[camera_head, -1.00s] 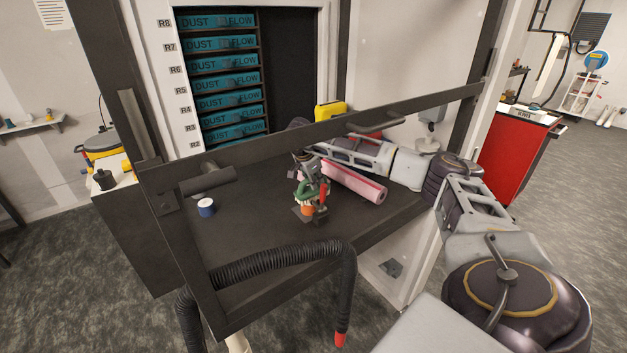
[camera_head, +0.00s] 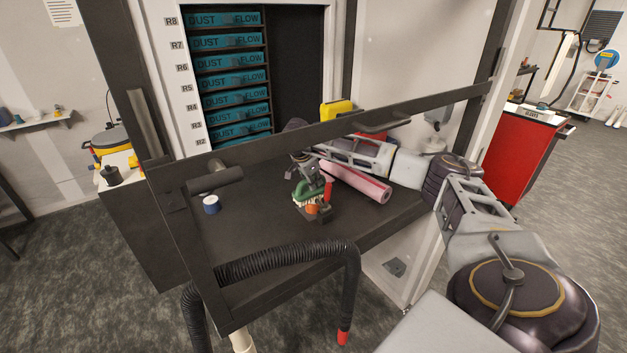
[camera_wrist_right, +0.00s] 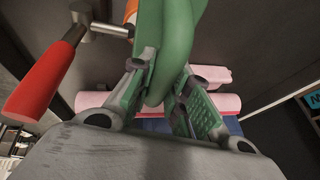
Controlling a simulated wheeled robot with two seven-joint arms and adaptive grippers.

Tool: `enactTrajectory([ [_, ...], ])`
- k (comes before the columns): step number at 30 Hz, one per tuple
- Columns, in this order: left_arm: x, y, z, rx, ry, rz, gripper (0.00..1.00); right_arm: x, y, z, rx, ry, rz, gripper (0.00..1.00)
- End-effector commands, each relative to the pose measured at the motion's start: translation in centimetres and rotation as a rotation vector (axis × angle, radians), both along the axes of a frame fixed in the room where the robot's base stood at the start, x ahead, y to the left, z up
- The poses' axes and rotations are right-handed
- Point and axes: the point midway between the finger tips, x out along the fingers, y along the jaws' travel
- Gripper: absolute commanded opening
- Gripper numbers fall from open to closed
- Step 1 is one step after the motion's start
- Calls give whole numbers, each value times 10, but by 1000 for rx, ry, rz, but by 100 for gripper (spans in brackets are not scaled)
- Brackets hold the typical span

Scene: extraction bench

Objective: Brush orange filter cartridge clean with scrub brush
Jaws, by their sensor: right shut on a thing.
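The green scrub brush (camera_head: 308,189) is in my right gripper (camera_head: 305,172), low over the bench. Its pale bristles face down. The orange filter cartridge (camera_head: 312,209) sits just below the brush, in a small dark holder with a red handle (camera_head: 328,188). Whether the bristles touch it I cannot tell. In the right wrist view, the fingers (camera_wrist_right: 160,95) are shut on the green brush (camera_wrist_right: 178,35). An orange edge of the cartridge (camera_wrist_right: 131,10) shows behind it. The red handle (camera_wrist_right: 45,80) is at left. My left gripper is not in view.
A pink roll (camera_head: 360,184) lies right of the holder, close to my right arm. A blue-and-white spool (camera_head: 211,205) stands at left. A dark frame bar (camera_head: 290,142) crosses above the bench. A black hose (camera_head: 290,258) runs along the front edge.

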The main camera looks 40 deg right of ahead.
Motion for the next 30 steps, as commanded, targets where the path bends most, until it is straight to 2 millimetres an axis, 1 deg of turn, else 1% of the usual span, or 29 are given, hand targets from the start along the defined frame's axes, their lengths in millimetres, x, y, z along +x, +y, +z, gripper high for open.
enactTrajectory([
  [8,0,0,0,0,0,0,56,0,3,-1,1,2,2,0],
  [24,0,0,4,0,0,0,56,2,24,-1,2,1,2,0],
  [30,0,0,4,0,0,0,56,2,26,-1,1,1,1,0],
])
